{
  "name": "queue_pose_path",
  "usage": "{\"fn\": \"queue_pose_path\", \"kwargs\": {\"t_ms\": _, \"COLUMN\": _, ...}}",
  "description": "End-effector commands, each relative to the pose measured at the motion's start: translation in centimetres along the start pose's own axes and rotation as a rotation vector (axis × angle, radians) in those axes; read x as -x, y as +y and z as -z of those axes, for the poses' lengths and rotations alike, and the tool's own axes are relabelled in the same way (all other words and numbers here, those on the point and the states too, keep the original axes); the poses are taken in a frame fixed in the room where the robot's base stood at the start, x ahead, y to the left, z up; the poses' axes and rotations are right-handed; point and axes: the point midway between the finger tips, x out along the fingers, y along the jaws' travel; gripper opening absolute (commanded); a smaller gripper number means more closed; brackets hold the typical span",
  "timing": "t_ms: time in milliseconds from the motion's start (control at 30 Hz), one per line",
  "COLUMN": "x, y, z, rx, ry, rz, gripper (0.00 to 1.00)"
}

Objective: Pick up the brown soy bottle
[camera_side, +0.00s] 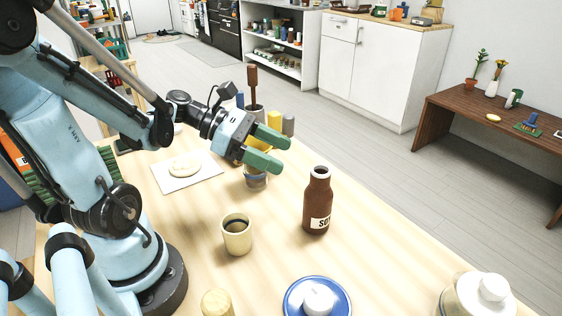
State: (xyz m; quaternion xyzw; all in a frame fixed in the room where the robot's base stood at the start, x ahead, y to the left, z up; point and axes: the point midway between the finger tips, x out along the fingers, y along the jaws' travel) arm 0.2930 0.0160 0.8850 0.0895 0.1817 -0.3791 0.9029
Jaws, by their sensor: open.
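The brown soy bottle (317,203) stands upright on the wooden table, right of the picture's middle. It has an open dark mouth, a narrow neck and a white label, part of which curves out of sight. My gripper (275,152) has green fingers and points right, above the table. It is open with nothing between its fingers. It is up and to the left of the bottle and apart from it.
A cream cup (237,236) stands left of the bottle. A small jar (256,179) is below my gripper. A blue plate (330,304) holds a white item in front. A glass jar (478,297) stands front right. A white board (204,180) lies behind left. Table right of the bottle is clear.

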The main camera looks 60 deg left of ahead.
Motion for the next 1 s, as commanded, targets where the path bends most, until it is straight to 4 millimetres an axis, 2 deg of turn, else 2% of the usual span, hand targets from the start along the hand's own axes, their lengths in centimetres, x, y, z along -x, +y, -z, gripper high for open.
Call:
{"fn": "queue_pose_path", "kwargs": {"t_ms": 167, "x": -1.2, "y": -0.1, "z": -0.2, "rx": 0.029, "ry": -0.017, "rz": 0.005, "gripper": 0.71}}
{"fn": "queue_pose_path", "kwargs": {"t_ms": 500, "x": -5.8, "y": -0.1, "z": -0.3, "rx": 0.025, "ry": -0.016, "rz": 0.005, "gripper": 0.71}}
{"fn": "queue_pose_path", "kwargs": {"t_ms": 767, "x": -7.1, "y": -0.1, "z": -0.3, "rx": 0.026, "ry": -0.015, "rz": 0.002, "gripper": 0.71}}
{"fn": "queue_pose_path", "kwargs": {"t_ms": 1000, "x": -10.1, "y": -0.5, "z": -0.3, "rx": 0.023, "ry": -0.015, "rz": 0.005, "gripper": 0.71}}
